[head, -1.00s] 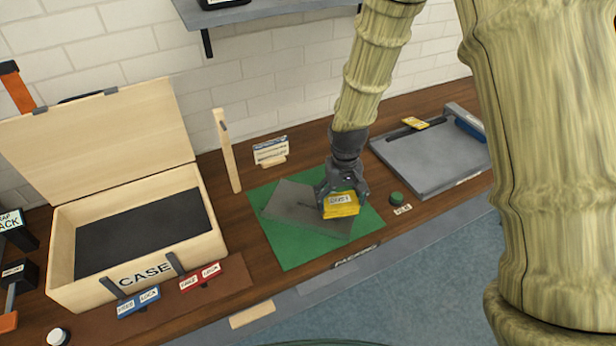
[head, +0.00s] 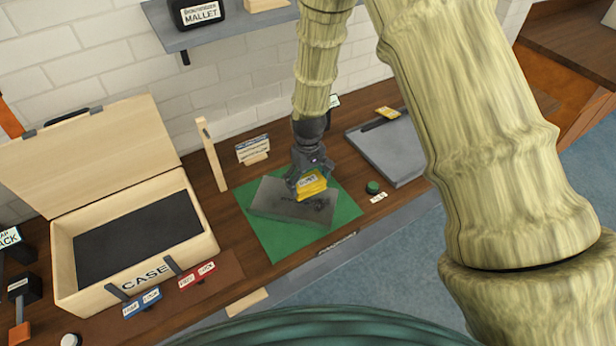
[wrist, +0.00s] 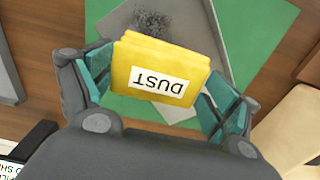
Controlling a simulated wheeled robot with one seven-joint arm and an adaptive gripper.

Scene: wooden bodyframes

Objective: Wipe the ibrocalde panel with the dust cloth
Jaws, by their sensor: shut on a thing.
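A grey panel (head: 268,198) lies on a green mat (head: 271,244) on the bench, with a dark smudge on its right part. My gripper (head: 309,184) is shut on the yellow dust cloth (head: 313,187), over the right part of the panel. In the wrist view the folded cloth (wrist: 150,62), labelled DUST, sits between both fingers, and the dark smudge (wrist: 152,20) shows just beyond it. I cannot tell whether the cloth touches the panel. Whether this panel is the ibrocalde one cannot be read.
An open wooden case (head: 200,246) stands left. A wooden post (head: 212,154) and a small sign (head: 253,148) stand behind the mat. A green button (head: 373,187) and a grey board (head: 393,155) are to the right. A shelf with a mallet box (head: 197,12) hangs above.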

